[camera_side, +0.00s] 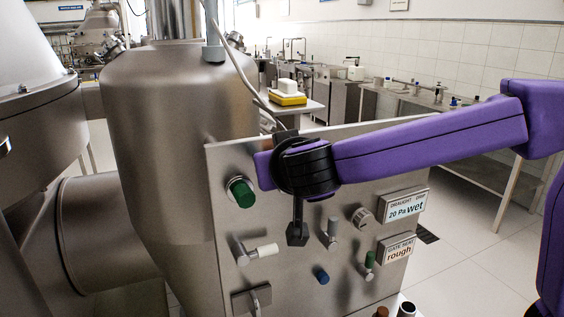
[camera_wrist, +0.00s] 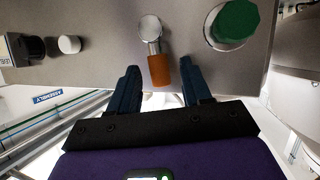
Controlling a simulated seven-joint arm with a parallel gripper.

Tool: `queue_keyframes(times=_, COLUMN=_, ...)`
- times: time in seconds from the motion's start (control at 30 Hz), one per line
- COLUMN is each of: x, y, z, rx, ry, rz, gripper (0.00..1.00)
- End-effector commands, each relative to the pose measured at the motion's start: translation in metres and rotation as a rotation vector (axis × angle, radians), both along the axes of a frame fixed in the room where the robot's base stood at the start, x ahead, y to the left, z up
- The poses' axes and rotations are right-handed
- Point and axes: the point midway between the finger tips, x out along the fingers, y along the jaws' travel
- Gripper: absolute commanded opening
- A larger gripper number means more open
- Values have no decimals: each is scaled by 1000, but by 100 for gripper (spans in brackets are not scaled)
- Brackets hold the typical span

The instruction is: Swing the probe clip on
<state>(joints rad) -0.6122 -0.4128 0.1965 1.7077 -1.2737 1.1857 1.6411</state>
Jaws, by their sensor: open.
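No label in view names the probe clip, so I cannot tell which fitting it is. In the wrist view, a lever with a round metal pivot and an orange grip (camera_wrist: 159,70) points between the two dark fingers of my gripper (camera_wrist: 158,78). The fingers are apart, one on each side of the orange grip; contact is not clear. In the side view, my gripper's black body (camera_side: 305,165) is in front of the upper part of the metal panel (camera_side: 225,180) and hides that lever. A green knob (camera_side: 240,192) is left of it; it also shows in the wrist view (camera_wrist: 237,20).
Below my gripper, the panel carries a white-handled lever (camera_side: 264,250), a grey lever (camera_side: 333,232), a blue knob (camera_side: 321,275) and a green-tipped lever (camera_side: 369,262). At right are a metal dial (camera_side: 363,217) and signs reading "20 Pa wet" (camera_side: 404,208) and "rough" (camera_side: 397,249).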

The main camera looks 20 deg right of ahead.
Motion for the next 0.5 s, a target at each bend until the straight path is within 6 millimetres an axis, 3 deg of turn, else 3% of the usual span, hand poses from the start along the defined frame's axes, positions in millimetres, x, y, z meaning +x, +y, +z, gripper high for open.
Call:
queue_keyframes(times=0.37, x=5, y=-2, z=-2, rx=0, ry=0, rz=0, gripper=48)
queue_keyframes(times=0.5, x=5, y=-1, z=-2, rx=-1, ry=0, rz=0, gripper=6)
